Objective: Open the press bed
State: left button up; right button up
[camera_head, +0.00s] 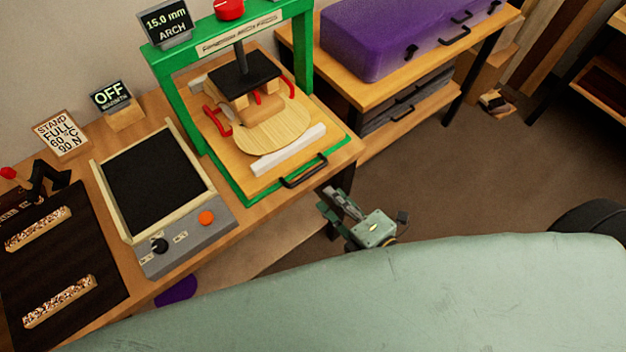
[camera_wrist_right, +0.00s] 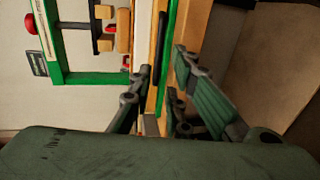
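The press (camera_head: 164,98) is a green frame with a red knob on top, standing on the bench. Its bed (camera_head: 226,160) is a wooden board inside a green base, with a black bar handle (camera_head: 304,171) on its front edge. A pale violin plate (camera_head: 268,133) with red clamps lies on the bed under the black press head. My right gripper (camera_head: 331,199) is below and just in front of the handle, apart from it. In the wrist view its fingers (camera_wrist_right: 160,85) are spread with nothing clearly held. My left gripper is out of view.
A hot plate (camera_head: 160,170) with a dark top and a sign reading OFF sits left of the press. A purple case (camera_head: 400,35) lies on the table behind right. My pale green body fills the lower foreground.

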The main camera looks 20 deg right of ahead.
aim_at(314, 180)
jog(key=p+x, duration=0.1)
jog(key=x, duration=0.6)
jog(key=shift+w+a, duration=0.1)
jog(key=shift+w, duration=0.3)
jog(key=shift+c, duration=0.4)
grip_shut()
